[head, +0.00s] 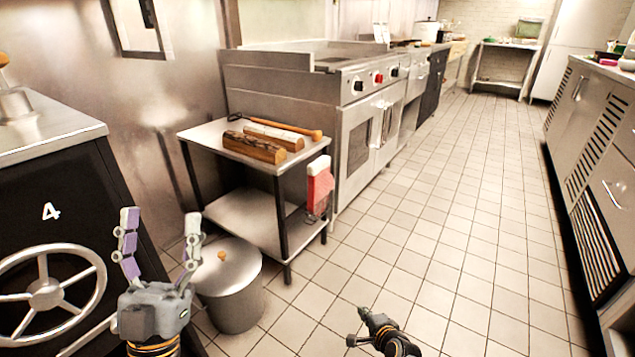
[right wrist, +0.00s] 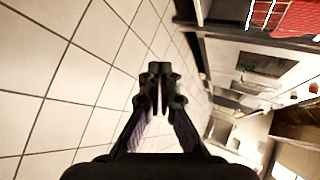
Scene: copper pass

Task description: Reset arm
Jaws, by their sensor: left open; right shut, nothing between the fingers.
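My left gripper (head: 160,218) is raised in the lower left of the head view. Its two fingers point up and stand wide apart, with nothing between them. In the right wrist view my right gripper (right wrist: 159,72) has its fingertips together and holds nothing.
A lidded metal bin (head: 232,290) stands just right of my left gripper. A steel side table (head: 205,133) bears split logs (head: 254,147). A black cabinet with a handwheel (head: 46,293) is at left. The tiled floor (head: 450,220) ahead is clear.

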